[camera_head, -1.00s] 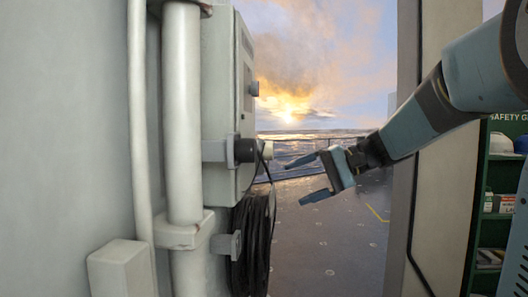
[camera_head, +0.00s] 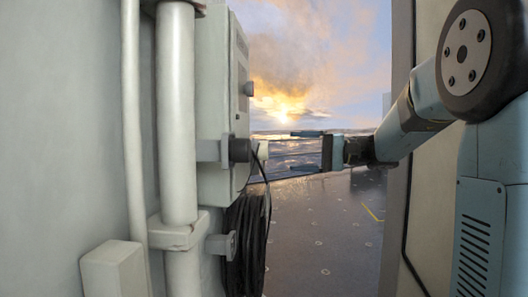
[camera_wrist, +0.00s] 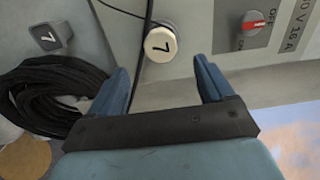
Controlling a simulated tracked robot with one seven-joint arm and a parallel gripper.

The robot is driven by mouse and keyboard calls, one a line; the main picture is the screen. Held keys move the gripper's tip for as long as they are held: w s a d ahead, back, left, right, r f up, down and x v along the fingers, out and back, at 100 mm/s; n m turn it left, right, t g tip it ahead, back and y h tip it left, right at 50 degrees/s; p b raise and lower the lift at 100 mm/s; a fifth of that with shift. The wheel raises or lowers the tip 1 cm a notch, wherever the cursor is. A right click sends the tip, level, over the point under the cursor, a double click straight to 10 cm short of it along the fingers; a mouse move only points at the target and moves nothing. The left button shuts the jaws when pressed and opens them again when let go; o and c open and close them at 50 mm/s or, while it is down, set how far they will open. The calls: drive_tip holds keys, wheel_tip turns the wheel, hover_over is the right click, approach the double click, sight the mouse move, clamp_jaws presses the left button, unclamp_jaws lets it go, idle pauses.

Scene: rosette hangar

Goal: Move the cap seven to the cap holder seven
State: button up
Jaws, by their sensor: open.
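The cap seven (camera_wrist: 160,44) is a round whitish cap marked 7. It sits on the front of a dark fitting on the grey wall box; in the head view the cap (camera_head: 263,150) shows at the box's right side. The cap holder seven (camera_wrist: 48,38), a small grey block marked 7, is at upper left in the wrist view and below the cap in the head view (camera_head: 221,246). My gripper (camera_head: 289,152) is open and empty, level with the cap and a little to its right. In the wrist view the cap lies between and beyond its fingertips (camera_wrist: 161,66).
A black cable coil (camera_head: 246,240) hangs below the box (camera_head: 215,100), and a thin cable runs beside the cap. A red OFF switch (camera_wrist: 255,28) is on the box. A door frame (camera_head: 398,180) stands at right. Open deck (camera_head: 320,230) lies between.

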sight(268, 150)
drive_tip(key=shift+w+a, duration=0.25)
drive_tip(key=shift+a, duration=1.05)
drive_tip(key=shift+w+a, duration=0.25)
drive_tip(key=shift+a, duration=1.05)
drive_tip(key=shift+w+a, duration=0.25)
drive_tip(key=shift+a, duration=1.05)
drive_tip(key=c, duration=1.4)
drive_tip(key=shift+d, duration=0.1)
drive_tip(key=shift+s+d, duration=0.2)
drive_tip(key=shift+d, duration=0.75)
drive_tip(key=shift+s+d, duration=0.15)
drive_tip(key=shift+d, duration=0.75)
drive_tip(key=shift+s+d, duration=0.2)
drive_tip(key=shift+d, duration=0.75)
